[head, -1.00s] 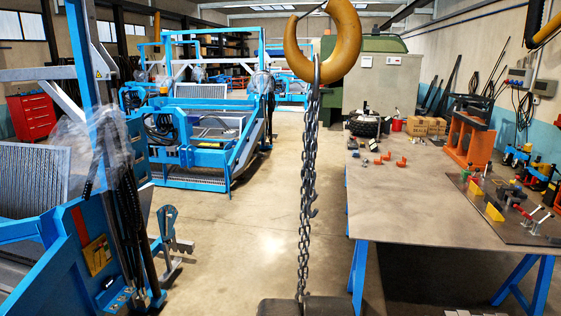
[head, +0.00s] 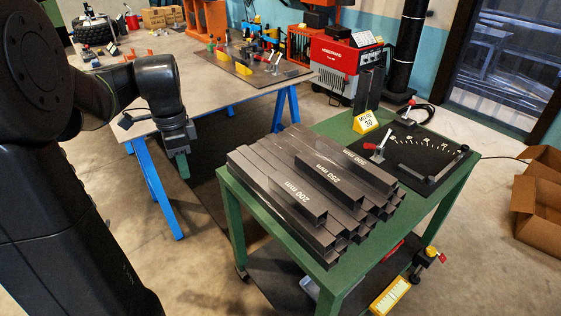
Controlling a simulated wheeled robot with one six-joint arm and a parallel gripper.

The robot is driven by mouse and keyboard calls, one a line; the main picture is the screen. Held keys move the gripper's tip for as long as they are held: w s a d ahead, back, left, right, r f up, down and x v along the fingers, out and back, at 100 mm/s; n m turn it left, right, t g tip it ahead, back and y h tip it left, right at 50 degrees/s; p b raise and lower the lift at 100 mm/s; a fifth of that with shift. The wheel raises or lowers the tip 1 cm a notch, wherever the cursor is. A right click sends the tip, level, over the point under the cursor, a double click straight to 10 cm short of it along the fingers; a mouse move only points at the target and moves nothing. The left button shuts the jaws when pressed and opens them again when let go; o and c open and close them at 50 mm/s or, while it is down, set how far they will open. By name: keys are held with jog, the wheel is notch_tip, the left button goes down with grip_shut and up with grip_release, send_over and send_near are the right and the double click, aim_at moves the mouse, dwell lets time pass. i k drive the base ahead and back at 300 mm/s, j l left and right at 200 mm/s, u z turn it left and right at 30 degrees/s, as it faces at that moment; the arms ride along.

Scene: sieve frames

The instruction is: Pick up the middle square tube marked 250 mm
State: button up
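The middle square tube marked 250 mm (head: 335,176) is dark grey with white lettering. It lies on top of a stack of similar tubes on a green table. A tube marked 200 mm (head: 290,194) lies beside it at the left front, and one marked 300 mm (head: 362,166) lies beside it at the right rear. My gripper (head: 182,160) points downward, left of the stack and well apart from it. Its fingers are small and unclear, so I cannot tell whether they are open or shut.
The green table (head: 428,205) carries a black angle plate (head: 425,165) and a yellow-white "MITRE 30" sign (head: 365,122) behind the tubes. A larger workbench (head: 190,55) stands behind my arm. A red welding machine (head: 345,68) stands at the back. Cardboard boxes (head: 540,205) lie at the right.

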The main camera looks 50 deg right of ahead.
aim_at(346, 193)
jog(key=i+l, duration=0.25)
jog(key=i, duration=0.15)
jog(key=i+l+z, duration=0.1)
jog(key=i+l, duration=0.4)
jog(key=i, duration=0.25)
jog(key=z, duration=2.3)
jog(key=i+j, duration=0.05)
